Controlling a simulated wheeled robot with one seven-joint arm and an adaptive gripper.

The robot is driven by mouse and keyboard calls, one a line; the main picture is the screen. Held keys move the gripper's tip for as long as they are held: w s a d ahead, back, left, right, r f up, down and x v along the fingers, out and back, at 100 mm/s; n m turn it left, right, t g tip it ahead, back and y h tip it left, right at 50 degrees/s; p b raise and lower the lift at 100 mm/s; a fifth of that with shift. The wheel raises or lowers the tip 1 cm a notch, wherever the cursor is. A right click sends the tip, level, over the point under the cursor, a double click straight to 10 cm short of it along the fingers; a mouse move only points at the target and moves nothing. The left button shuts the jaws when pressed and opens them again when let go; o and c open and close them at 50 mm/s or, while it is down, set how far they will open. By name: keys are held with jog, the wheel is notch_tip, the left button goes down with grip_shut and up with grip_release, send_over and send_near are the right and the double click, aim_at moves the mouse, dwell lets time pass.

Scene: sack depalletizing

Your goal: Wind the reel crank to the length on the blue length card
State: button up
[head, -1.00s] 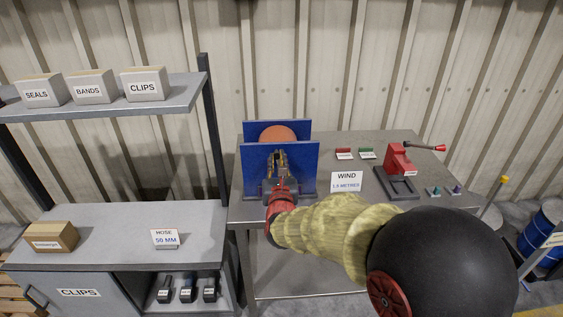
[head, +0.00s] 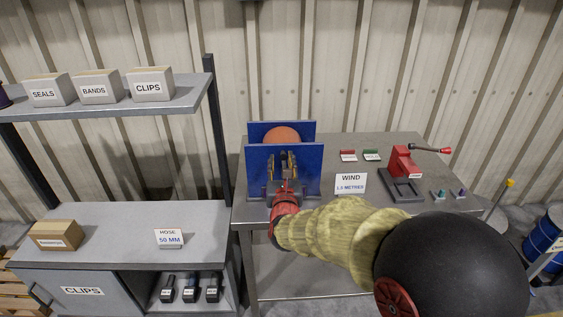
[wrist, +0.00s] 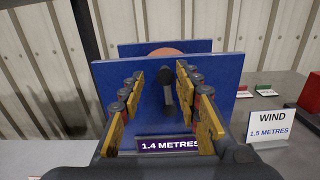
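The reel stands on the grey table, with an orange drum (head: 282,134) between two blue side plates (head: 259,172). In the wrist view a dark crank (wrist: 167,88) shows in front of the near blue plate (wrist: 225,88). My gripper (wrist: 160,74) is open, with one yellow-padded finger on each side of the crank and visible gaps between. It also shows at the reel's front in the head view (head: 284,166). A purple readout (wrist: 168,144) below the crank reads 1.4 METRES. The length card (wrist: 269,125) reads WIND 1.5 METRES and is white with blue lettering.
A red tool with a lever (head: 403,163) stands right of the card (head: 350,183). Red and green blocks (head: 371,155) lie behind the card. A shelf unit (head: 125,221) with boxes and a HOSE 50 MM card (head: 169,238) stands at left. A blue drum (head: 541,232) is at far right.

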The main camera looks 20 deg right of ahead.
jog(key=v, duration=1.1)
jog(key=shift+s, duration=0.3)
jog(key=shift+a+r, duration=0.1)
